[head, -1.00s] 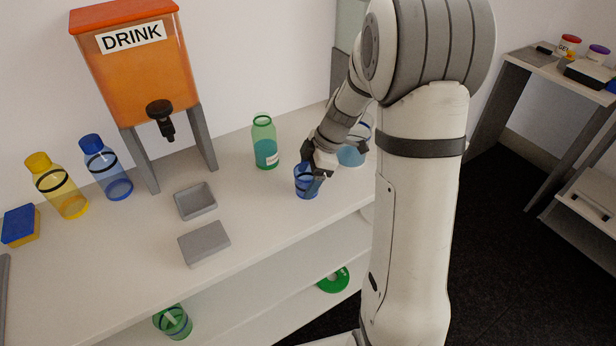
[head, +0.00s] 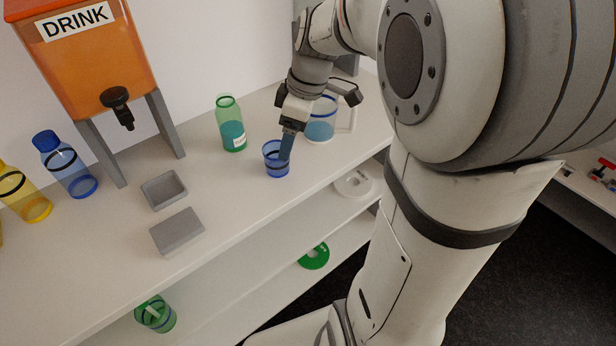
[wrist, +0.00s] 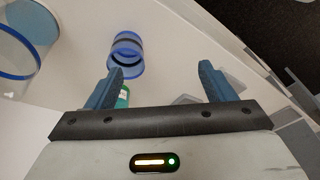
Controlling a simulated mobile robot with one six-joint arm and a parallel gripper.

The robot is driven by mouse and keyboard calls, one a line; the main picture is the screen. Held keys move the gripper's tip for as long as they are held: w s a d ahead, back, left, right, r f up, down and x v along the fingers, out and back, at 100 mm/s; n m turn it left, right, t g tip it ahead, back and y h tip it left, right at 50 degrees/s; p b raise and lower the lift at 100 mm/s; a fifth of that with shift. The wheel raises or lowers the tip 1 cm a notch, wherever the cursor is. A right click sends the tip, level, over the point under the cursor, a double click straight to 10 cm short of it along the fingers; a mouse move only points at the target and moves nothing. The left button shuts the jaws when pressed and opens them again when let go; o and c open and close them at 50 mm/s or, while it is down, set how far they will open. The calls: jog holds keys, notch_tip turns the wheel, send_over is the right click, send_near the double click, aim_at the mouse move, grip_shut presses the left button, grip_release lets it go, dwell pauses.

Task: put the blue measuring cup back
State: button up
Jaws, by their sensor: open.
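The blue measuring cup (head: 276,160) stands upright on the white shelf top, between the green bottle and the clear jug. It is a small see-through blue cup with a dark band. In the wrist view the cup (wrist: 126,53) lies beyond the left fingertip, off to the left of the gap between the fingers. My gripper (head: 287,146) is just above and beside the cup in the head view, with a blue-grey finger overlapping the cup's right side. In the wrist view my gripper (wrist: 160,78) has its two fingers wide apart with nothing between them.
A green bottle (head: 231,124) stands left of the cup, and a clear jug with blue liquid (head: 320,124) stands close behind my gripper. A grey tray (head: 163,190), a grey block (head: 177,232) and the orange drink dispenser (head: 85,52) are further left. The shelf front is clear.

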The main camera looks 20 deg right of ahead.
jog(key=s+a+f+m+t+h, duration=0.1)
jog(key=s+m+t+h, duration=0.1)
jog(key=s+m, duration=0.9)
jog(key=shift+s+f+h, duration=0.15)
jog(key=shift+s+h, duration=0.15)
jog(key=shift+s, duration=0.95)
jog(key=shift+a, duration=0.1)
